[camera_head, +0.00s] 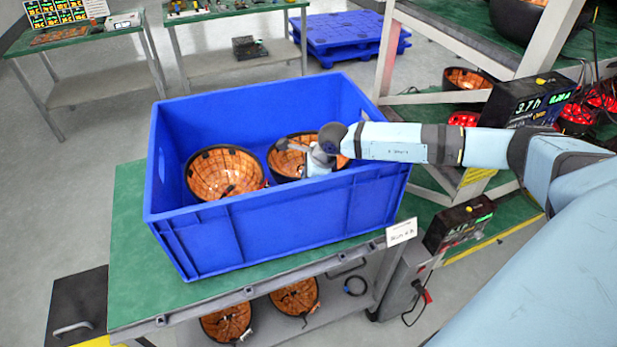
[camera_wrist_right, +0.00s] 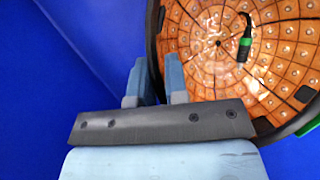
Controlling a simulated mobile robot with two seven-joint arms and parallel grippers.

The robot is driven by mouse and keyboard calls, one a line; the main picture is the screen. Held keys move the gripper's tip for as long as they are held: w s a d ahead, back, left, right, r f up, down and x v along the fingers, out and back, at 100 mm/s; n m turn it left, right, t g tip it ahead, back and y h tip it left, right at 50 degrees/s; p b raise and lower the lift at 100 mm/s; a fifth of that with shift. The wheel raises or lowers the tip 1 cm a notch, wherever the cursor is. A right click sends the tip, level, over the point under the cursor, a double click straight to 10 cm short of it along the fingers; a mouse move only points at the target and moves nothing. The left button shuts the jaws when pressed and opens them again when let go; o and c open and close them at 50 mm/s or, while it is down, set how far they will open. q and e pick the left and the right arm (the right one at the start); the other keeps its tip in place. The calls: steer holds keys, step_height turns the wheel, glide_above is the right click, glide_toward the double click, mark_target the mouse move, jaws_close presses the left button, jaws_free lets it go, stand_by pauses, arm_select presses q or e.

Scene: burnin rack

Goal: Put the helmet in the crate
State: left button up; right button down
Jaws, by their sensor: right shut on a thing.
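The blue crate (camera_head: 255,243) stands on a green-topped table. Inside it, a helmet (camera_head: 225,172) with an orange gridded inside lies open side up at the left. A second similar helmet (camera_head: 285,163) is inside the crate at the right, also open side up. My right gripper (camera_head: 318,165) reaches into the crate and is shut on this second helmet's rim. In the right wrist view, the dark rim of this helmet (camera_wrist_right: 215,75) runs between the fingers (camera_wrist_right: 155,85). I cannot tell whether the held helmet touches the crate floor. My left gripper is not in view.
Two more helmets lie on the shelf below the table, one left (camera_head: 227,322) and one right (camera_head: 295,298). A rack with dark meters (camera_head: 527,100) stands at the right. Benches and a blue pallet (camera_head: 345,37) are behind. Bare crate floor is mostly hidden.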

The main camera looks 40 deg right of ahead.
steer(key=c, duration=1.1)
jaws_free()
steer(key=shift+f, duration=0.15)
steer(key=shift+r, duration=0.25)
steer(key=b+v, duration=0.1)
steer(key=v, duration=1.1)
steer(key=shift+w, duration=0.1)
